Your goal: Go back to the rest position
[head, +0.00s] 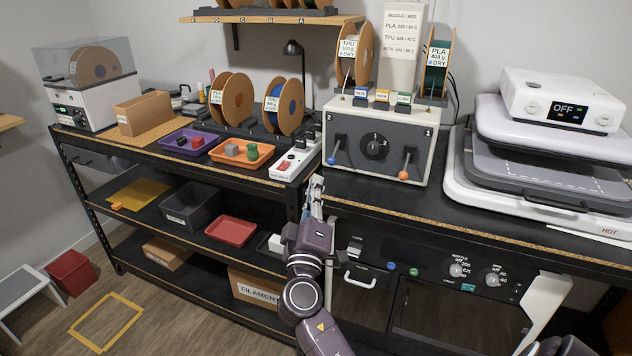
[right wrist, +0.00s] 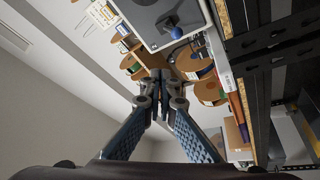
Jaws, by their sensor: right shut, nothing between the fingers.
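My right gripper (head: 315,192) is raised in front of the bench edge, pointing up, with its arm coming from the bottom of the head view. In the right wrist view its fingers (right wrist: 161,80) meet at the tips, shut and empty. The grey control box (head: 380,140) with two levers and a dial stands on the bench just behind and to the right of it. My left gripper does not show in the head view.
A white power strip (head: 296,163) lies near the bench edge behind the gripper. Purple (head: 171,143) and orange (head: 215,157) trays stand left of it. A heat press (head: 540,185) marked HOT sits at right. Below are a red tray (head: 231,231) and a drawer handle (head: 359,281).

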